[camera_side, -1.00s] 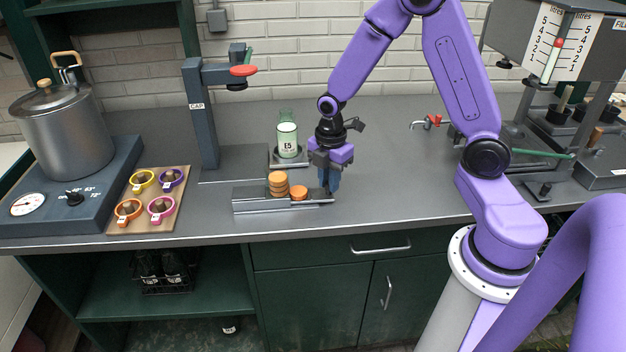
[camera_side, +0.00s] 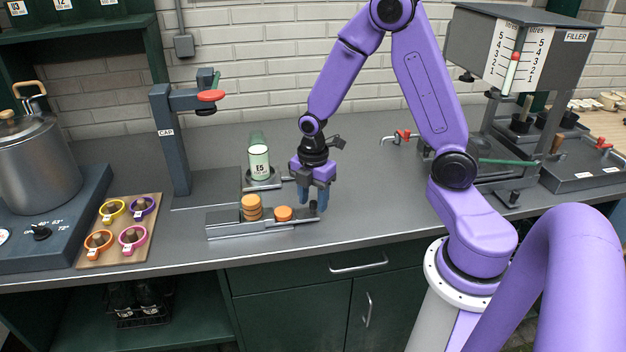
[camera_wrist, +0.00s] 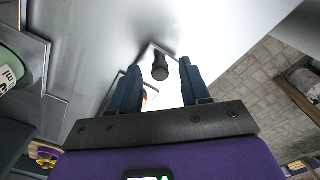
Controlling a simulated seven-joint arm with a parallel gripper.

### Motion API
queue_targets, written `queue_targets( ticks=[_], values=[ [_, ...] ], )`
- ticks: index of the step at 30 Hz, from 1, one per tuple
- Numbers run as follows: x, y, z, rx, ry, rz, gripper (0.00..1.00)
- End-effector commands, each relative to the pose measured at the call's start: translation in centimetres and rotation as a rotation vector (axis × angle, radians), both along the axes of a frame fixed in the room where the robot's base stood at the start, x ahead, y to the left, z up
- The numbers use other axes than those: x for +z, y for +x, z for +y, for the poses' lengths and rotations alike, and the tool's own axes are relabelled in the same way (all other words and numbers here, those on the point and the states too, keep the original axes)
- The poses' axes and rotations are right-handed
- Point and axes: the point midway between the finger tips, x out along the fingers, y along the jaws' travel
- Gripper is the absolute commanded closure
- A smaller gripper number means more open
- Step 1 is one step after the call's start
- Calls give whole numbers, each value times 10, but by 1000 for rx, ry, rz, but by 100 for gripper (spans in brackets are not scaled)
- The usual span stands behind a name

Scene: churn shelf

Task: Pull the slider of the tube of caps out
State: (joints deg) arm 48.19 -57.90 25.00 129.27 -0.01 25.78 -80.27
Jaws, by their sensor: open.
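The tube of caps shows in the side view as a stack of orange caps (camera_side: 251,208) over a grey metal rail. Its slider (camera_side: 297,220) sticks out to the right, with a single orange cap (camera_side: 283,213) lying on it, apart from the stack. A dark knob (camera_side: 313,208) stands at the slider's right end. My gripper (camera_side: 313,198) is open and empty above that end, fingers pointing down. In the wrist view the knob (camera_wrist: 160,68) shows between and past the fingertips (camera_wrist: 160,75). The slider's cap is mostly hidden by a finger there.
The CAP press (camera_side: 175,140) stands behind left. A green-white E5 bottle (camera_side: 259,163) stands behind the rail. A wooden board (camera_side: 90,255) with coloured rings and the pot (camera_side: 38,165) are at left. The filler (camera_side: 520,60) is at right.

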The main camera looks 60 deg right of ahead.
Motion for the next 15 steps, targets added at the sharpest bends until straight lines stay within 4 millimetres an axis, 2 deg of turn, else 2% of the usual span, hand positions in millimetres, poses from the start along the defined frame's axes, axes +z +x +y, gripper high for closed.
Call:
queue_targets(
  ticks=[5, 15],
  values=[
    [18, 2, 0, 0, 1, -7, 54],
    [77, 2, 0, 0, 1, -9, 54]
  ],
)
